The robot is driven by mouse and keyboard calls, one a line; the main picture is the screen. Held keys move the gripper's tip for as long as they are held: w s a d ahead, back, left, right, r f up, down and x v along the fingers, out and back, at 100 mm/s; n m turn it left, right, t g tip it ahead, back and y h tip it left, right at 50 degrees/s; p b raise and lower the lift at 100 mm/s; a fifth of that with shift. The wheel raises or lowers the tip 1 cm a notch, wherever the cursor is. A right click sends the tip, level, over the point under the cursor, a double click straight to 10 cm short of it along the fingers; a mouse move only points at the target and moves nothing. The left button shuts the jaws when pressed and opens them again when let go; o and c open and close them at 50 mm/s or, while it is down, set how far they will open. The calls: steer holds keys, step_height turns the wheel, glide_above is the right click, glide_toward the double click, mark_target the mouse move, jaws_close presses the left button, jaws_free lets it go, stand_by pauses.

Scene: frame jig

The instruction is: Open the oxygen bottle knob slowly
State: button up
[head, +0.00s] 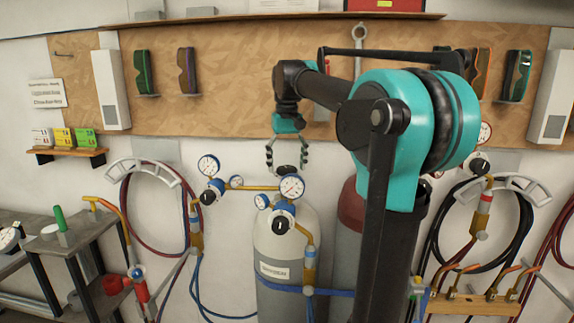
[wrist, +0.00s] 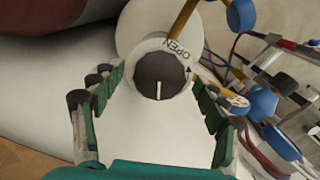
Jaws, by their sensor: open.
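A dark round knob (wrist: 160,76) with a white pointer line sits on a pale ring marked OPEN in the wrist view. The line points toward the bottom of the picture. My gripper (wrist: 160,90) is open, its green and black fingers on either side of the knob with gaps. Contact is not visible. In the head view my gripper (head: 287,166) points down above the pale grey oxygen bottle (head: 266,245). A pressure gauge (head: 291,187) and a black regulator knob (head: 281,226) show in front of the bottle.
A dark red-topped bottle (head: 350,205) stands close on the right, partly behind my arm. Gauges (head: 208,166) and hoses hang on the left. The wooden wall board (head: 220,95) is behind. A metal bench (head: 85,232) stands at the left.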

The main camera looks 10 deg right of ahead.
mark_target(287, 168)
step_height(287, 168, up, 12)
stand_by(0.6)
